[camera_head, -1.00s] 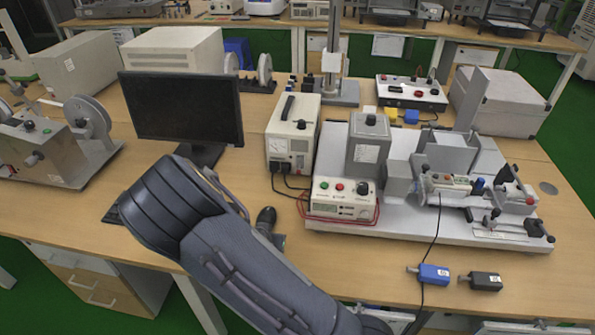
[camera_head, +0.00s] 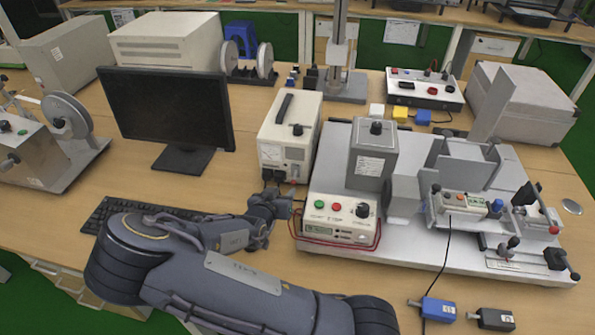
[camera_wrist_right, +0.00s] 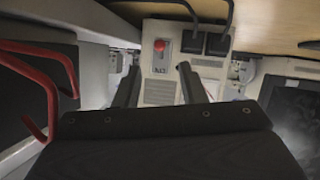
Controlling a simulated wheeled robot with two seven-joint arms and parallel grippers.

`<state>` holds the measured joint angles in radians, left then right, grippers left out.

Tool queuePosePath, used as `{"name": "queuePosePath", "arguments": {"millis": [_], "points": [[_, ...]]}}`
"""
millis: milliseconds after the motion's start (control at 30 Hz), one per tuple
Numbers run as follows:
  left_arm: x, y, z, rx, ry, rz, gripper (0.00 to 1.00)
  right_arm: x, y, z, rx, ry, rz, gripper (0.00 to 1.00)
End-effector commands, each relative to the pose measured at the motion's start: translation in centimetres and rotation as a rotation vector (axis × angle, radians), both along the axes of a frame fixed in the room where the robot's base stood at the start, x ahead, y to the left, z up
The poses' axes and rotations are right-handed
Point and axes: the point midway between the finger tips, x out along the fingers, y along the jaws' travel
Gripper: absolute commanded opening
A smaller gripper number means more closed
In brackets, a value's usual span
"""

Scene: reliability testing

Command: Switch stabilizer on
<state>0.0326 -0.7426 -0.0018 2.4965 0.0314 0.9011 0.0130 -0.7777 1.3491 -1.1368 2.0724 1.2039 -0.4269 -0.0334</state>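The stabilizer appears to be the beige box (camera_head: 288,135) with a black top handle, a front meter and a knob, left of the test rig. In the right wrist view, its front panel (camera_wrist_right: 160,78) shows a small red switch (camera_wrist_right: 160,46) beside two black plugs (camera_wrist_right: 205,43). I cannot tell the switch position. My right gripper (camera_head: 285,205) is just in front of the lower front of the box. In the right wrist view my right gripper (camera_wrist_right: 157,80) is open and empty, its fingers apart toward the panel, apparently not touching it. My left gripper is not in view.
A monitor (camera_head: 165,108) and keyboard (camera_head: 130,215) are left. Blue (camera_head: 438,309) and black (camera_head: 494,319) devices lie at the front right.

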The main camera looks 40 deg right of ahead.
Motion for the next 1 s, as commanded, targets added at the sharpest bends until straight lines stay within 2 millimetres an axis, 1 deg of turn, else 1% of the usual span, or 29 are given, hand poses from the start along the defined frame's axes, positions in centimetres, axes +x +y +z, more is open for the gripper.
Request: {"name": "queuePosePath", "arguments": {"millis": [167, 267, 500, 600, 733, 1000], "points": [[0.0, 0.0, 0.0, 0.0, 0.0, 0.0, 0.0, 0.3, -0.4, -0.1, -0.005, -0.002, 0.0, 0.37], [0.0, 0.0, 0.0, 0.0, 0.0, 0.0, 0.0, 0.8, -1.4, -0.6, -0.006, -0.001, -0.001, 0.37], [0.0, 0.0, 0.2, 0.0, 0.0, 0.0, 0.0, 2.5, -4.6, -2.0, -0.005, -0.002, -0.002, 0.37], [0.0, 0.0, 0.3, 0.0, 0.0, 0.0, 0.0, 3.1, -5.5, -2.4, -0.005, -0.002, -0.001, 0.37], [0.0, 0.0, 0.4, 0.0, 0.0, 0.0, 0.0, 3.5, -6.2, -2.8, -0.004, -0.003, 0.0, 0.37], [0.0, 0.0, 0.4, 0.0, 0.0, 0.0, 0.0, 3.6, -6.3, -2.9, -0.005, -0.002, 0.001, 0.37]]}}
